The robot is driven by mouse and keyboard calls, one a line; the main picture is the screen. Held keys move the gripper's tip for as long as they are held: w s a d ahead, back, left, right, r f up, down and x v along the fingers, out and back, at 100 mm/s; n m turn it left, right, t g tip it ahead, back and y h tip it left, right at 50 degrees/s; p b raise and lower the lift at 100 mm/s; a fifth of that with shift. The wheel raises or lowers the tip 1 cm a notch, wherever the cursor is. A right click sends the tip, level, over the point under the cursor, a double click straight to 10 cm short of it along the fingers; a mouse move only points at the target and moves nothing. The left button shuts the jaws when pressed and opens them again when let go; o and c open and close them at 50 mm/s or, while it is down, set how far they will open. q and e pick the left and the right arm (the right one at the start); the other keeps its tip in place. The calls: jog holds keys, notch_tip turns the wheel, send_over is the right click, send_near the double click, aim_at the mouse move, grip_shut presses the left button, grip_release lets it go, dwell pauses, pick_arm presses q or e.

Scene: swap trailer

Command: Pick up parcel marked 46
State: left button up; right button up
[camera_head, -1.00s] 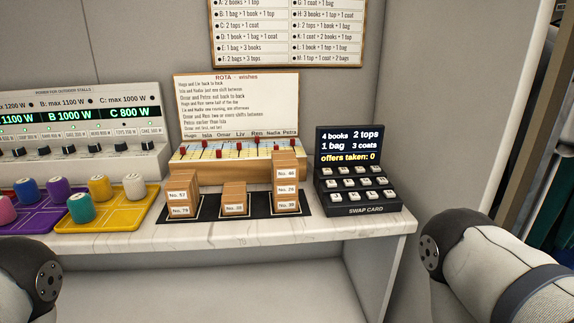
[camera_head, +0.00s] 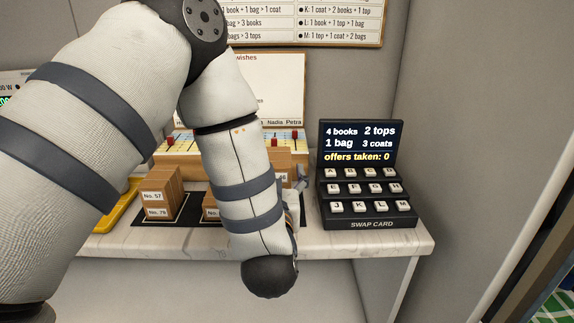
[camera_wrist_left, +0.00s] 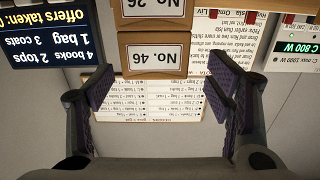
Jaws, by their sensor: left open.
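The parcel marked No. 46 (camera_wrist_left: 153,57) is a brown box with a white label, upside down in the left wrist view. It tops the right-hand stack, on the parcel marked No. 26 (camera_wrist_left: 153,10). In the head view, the forearm hides most of this stack. My left gripper (camera_wrist_left: 160,88) is open, its dark pads to either side of parcel 46 in the wrist picture, with gaps showing. I cannot tell how far the fingertips are from it in depth. In the head view a bit of the gripper (camera_head: 301,182) shows beside the stack. My right gripper is out of view.
A stack of parcels No. 57 and No. 79 (camera_head: 160,192) stands on a black mat at left. The middle parcel (camera_head: 209,207) is partly hidden by my arm. The black swap card console (camera_head: 367,190) stands close at right. The rota board (camera_head: 291,80) is behind.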

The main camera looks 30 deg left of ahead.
aim_at(277, 156)
pick_arm(q)
jog(key=x, duration=0.6)
jog(key=shift+w+d+r, duration=0.1)
jog(key=shift+w+d, duration=0.05)
jog(key=shift+w, duration=0.05)
jog(key=c, duration=1.3)
